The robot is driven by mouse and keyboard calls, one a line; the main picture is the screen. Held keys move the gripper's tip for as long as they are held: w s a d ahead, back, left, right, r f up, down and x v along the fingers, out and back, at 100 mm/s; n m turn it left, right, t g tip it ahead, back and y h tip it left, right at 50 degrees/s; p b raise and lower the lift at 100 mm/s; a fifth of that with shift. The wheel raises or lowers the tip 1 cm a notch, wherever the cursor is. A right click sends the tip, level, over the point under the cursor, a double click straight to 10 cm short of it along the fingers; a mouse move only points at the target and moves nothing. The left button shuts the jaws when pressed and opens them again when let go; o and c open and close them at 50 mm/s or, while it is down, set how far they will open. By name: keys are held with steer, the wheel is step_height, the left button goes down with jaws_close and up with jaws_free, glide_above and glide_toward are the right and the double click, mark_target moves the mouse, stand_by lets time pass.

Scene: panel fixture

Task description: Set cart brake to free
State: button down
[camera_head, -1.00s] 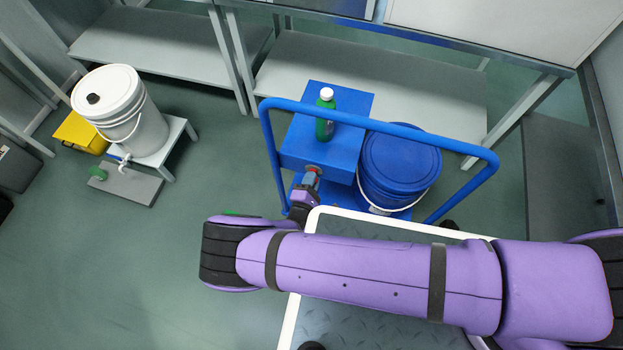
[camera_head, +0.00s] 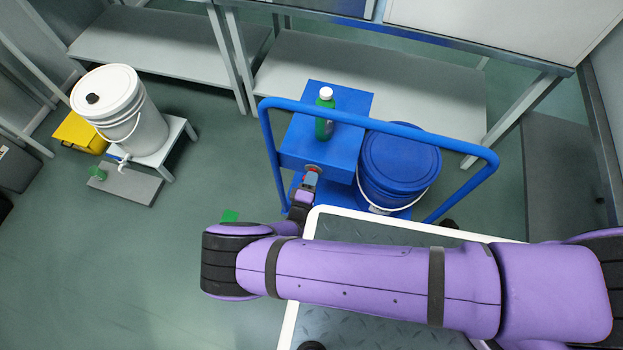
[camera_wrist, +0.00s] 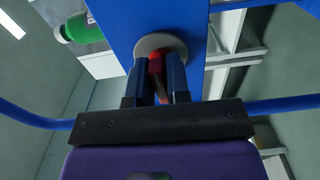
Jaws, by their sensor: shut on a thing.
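The blue cart (camera_head: 480,178) has a tubular handle frame and a blue box (camera_head: 338,105). A round grey plate (camera_wrist: 151,43) sits on the face of the box, with a red brake lever (camera_wrist: 155,66) at it. My gripper (camera_wrist: 157,75) is shut on the red lever, one finger on each side. In the head view my gripper (camera_head: 310,180) is at the front face of the box, below the green bottle. The fingers hide much of the lever, and I cannot read its setting.
A green bottle (camera_head: 324,127) with a white cap stands on the box. A blue lidded bucket (camera_head: 400,165) is beside it. A white bucket (camera_head: 140,128) stands on a low bench at left. Open floor lies between.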

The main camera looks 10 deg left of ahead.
steer(key=c, duration=1.2)
jaws_free()
steer(key=shift+o, duration=0.2)
steer(key=shift+s, duration=0.1)
steer(key=s, duration=1)
steer(key=shift+s+a, duration=0.35)
steer(key=shift+a, duration=0.05)
